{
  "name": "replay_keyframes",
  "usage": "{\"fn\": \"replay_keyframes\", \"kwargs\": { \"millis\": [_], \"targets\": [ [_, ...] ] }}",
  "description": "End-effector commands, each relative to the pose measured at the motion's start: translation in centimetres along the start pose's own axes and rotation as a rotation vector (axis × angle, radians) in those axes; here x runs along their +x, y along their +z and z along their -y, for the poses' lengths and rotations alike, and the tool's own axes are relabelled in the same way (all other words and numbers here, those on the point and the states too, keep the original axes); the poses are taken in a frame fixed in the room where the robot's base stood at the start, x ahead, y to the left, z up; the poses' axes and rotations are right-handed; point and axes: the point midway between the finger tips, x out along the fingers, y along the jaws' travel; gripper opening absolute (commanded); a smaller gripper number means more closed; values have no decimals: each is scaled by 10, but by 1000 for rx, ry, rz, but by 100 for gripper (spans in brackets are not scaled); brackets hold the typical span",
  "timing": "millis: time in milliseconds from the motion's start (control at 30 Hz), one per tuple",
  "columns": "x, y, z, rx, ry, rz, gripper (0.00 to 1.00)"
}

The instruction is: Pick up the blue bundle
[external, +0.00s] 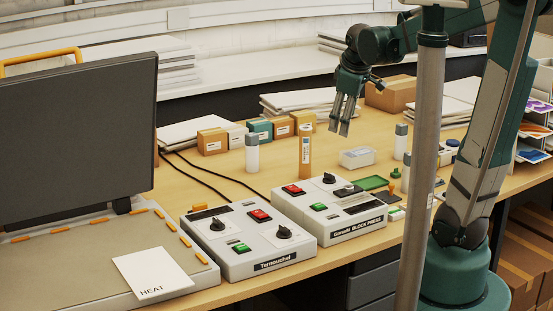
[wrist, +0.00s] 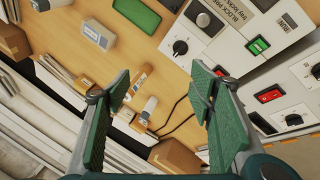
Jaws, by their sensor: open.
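My gripper (external: 341,126) is open and empty, held above the table in the external view. Its two green-padded fingers stand wide apart in the wrist view (wrist: 162,84). The pale block also shows at upper left in the wrist view (wrist: 98,35), outside the fingers.
The tall orange bottle (external: 305,150) and a white bottle with a grey cap (external: 252,154) stand near my gripper. Two control boxes (external: 250,238) (external: 330,208) fill the front. A green tray (external: 371,183) lies right of centre. A metal pole (external: 422,170) stands in front.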

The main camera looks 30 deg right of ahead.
Motion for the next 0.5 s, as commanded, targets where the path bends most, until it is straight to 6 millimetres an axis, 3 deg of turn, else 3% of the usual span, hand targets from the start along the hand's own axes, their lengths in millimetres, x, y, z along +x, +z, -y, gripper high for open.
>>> {"fn": "replay_keyframes", "kwargs": {
  "millis": [500],
  "targets": [
    [53,-29,-77,-267,-12,113,54]
  ]
}}
